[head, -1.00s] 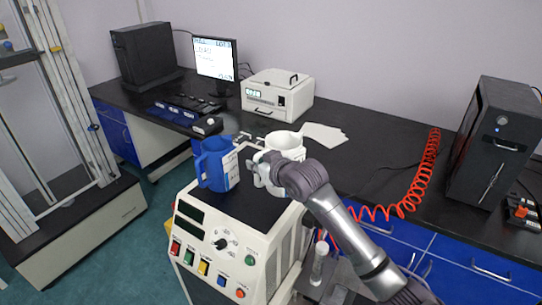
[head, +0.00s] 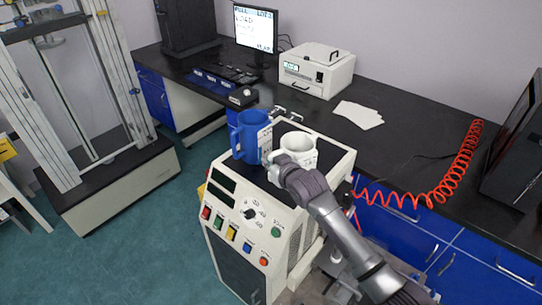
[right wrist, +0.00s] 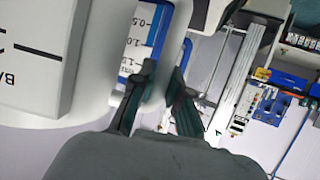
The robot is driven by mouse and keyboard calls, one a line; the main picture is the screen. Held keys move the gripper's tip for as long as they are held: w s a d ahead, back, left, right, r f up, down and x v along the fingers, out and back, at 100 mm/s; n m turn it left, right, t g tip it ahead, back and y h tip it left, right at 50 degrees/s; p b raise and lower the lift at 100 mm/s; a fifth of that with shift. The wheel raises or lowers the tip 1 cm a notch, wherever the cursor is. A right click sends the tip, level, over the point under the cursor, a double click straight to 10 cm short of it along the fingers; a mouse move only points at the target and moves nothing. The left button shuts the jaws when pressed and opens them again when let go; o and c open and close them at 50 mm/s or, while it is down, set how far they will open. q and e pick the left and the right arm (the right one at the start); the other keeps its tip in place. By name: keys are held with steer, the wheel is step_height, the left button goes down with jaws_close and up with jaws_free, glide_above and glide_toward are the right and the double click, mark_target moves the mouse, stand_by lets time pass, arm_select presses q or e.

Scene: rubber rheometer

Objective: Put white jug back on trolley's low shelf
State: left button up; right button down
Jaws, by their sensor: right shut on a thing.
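The white jug (head: 298,150) is upright at the top of the cream machine, to the right of the blue jug (head: 251,138). My right gripper (head: 275,163) is shut on the white jug's handle, on its near left side. I cannot tell whether the jug's base touches the black top. In the right wrist view the white jug (right wrist: 105,60) fills the left side, with the fingers (right wrist: 158,95) around its handle. The blue jug's scale (right wrist: 143,42) shows behind. My left gripper is not in view. I cannot make out the trolley's low shelf.
The cream machine (head: 255,232) with a button panel stands in front of the black bench (head: 400,135). A red coiled hose (head: 440,190) hangs at the right. A tall frame (head: 85,110) stands at the left. The green floor (head: 165,235) between is clear.

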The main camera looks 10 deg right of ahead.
steer(key=shift+r, duration=0.35)
steer(key=c, duration=1.6)
jaws_free()
steer(key=shift+f, duration=0.45)
steer(key=o, duration=0.4)
steer(key=shift+s+r, duration=0.1)
steer(key=shift+s, duration=0.05)
steer(key=shift+o, duration=0.2)
steer(key=shift+a, duration=0.1)
steer(key=shift+r, duration=0.1)
steer(key=b+v, duration=0.2)
steer(key=v, duration=1)
